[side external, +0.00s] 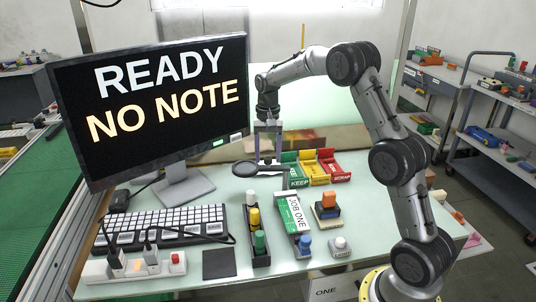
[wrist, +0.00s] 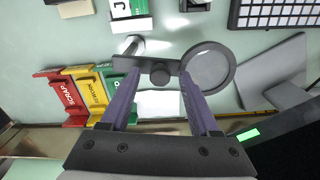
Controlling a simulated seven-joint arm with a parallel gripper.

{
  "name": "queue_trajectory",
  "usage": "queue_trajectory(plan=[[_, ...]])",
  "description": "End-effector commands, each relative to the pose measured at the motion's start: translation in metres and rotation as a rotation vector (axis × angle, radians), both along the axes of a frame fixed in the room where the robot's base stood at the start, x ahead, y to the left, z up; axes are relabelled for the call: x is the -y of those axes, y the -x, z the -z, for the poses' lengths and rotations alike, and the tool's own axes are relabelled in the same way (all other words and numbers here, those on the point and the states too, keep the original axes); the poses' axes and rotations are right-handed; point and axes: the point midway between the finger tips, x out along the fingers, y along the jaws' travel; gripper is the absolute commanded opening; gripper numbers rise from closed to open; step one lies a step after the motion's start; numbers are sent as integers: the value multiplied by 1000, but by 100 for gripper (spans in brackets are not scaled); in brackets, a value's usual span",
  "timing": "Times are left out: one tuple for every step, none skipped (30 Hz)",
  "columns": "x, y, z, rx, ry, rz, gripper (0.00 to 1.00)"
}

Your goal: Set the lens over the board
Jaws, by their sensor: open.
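The lens (side external: 245,168) is a round magnifier with a dark rim on a short dark bar, left of my gripper in the side view. In the wrist view, the lens (wrist: 208,68) lies at upper right, and its bar with a round knob (wrist: 160,75) runs across between my fingertips. My gripper (side external: 268,160) points down, open, with its fingers (wrist: 158,82) on either side of the knob; contact cannot be told. A pale post (wrist: 131,45) stands by the bar's far end. No bare circuit board is clearly recognisable; a flat dark square (side external: 219,264) lies at the table's front.
A monitor (side external: 150,105) reading "READY NO NOTE" and a keyboard (side external: 165,228) stand left. Green, yellow and red trays (side external: 318,168) are behind.

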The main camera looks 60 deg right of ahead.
Motion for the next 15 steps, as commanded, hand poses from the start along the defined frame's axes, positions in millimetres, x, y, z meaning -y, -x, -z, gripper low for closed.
queue_trajectory(plan=[[0, 0, 1, 0, 0, 0, 62], [0, 0, 1, 0, 0, 0, 62], [0, 0, 1, 0, 0, 0, 62], [0, 0, 1, 0, 0, 0, 62], [0, 0, 1, 0, 0, 0, 62], [0, 0, 1, 0, 0, 0, 62], [0, 0, 0, 0, 0, 0, 61], [0, 0, 0, 0, 0, 0, 55], [0, 0, 0, 0, 0, 0, 48], [0, 0, 0, 0, 0, 0, 43], [0, 0, 0, 0, 0, 0, 37], [0, 0, 0, 0, 0, 0, 30], [0, 0, 0, 0, 0, 0, 25], [0, 0, 0, 0, 0, 0, 19], [0, 0, 0, 0, 0, 0, 12]])
